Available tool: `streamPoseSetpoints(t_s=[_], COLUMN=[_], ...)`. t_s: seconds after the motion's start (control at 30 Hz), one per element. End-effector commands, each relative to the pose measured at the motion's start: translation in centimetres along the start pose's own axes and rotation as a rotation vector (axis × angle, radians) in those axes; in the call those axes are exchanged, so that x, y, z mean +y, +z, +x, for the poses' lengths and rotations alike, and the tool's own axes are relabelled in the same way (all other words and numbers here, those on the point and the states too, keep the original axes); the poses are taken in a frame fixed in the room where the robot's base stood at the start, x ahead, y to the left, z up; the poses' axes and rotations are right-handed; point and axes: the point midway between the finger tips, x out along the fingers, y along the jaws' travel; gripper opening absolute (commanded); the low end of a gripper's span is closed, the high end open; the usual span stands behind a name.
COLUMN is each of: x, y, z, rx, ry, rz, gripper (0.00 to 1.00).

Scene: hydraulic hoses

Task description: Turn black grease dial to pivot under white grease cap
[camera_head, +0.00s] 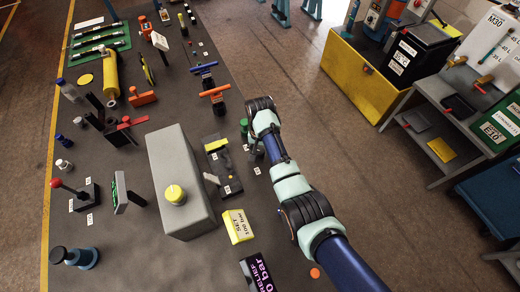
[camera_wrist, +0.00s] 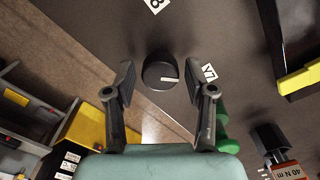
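A round black dial (camera_wrist: 158,75) with a white mark on its top shows in the wrist view. My gripper (camera_wrist: 160,78) is open, with one finger on each side of the dial and a visible gap at both sides. I cannot tell how far the fingertips are above the table. In the head view my wrist and arm hide the dial and the fingers. A small white cap (camera_head: 64,166) stands at the left of the table in the head view. I cannot tell whether it is the white grease cap.
A green knob (camera_wrist: 222,126) is close beside the right finger. A grey box with a yellow button (camera_head: 175,194) stands left of my arm. A yellow "SET 100 bar" sign (camera_head: 238,226) is nearby. An orange-handled valve (camera_head: 214,91) stands farther back.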

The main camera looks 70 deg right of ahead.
Motion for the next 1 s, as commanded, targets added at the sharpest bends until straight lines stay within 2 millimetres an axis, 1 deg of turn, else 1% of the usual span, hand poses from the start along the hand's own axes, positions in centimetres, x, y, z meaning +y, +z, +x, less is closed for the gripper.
streamPoseSetpoints(t_s=[0.03,0.2,0.27,0.47,0.63,0.77,1.0], x=[0.00,0.00,0.00,0.00,0.00,-0.01,-0.01], y=[0.00,0.00,0.00,-0.01,-0.02,-0.02,-0.02], z=[-0.01,-0.02,-0.02,-0.10,-0.26,-0.34,-0.37], rx=[0.000,0.000,0.000,0.000,0.000,0.000,-0.001], ry=[0.000,0.000,0.000,0.000,0.000,0.001,0.001], rz=[0.000,0.000,0.000,-0.014,-0.070,-0.150,-0.350], gripper=[0.41,0.12,0.04,0.04,0.04,0.04,0.04])
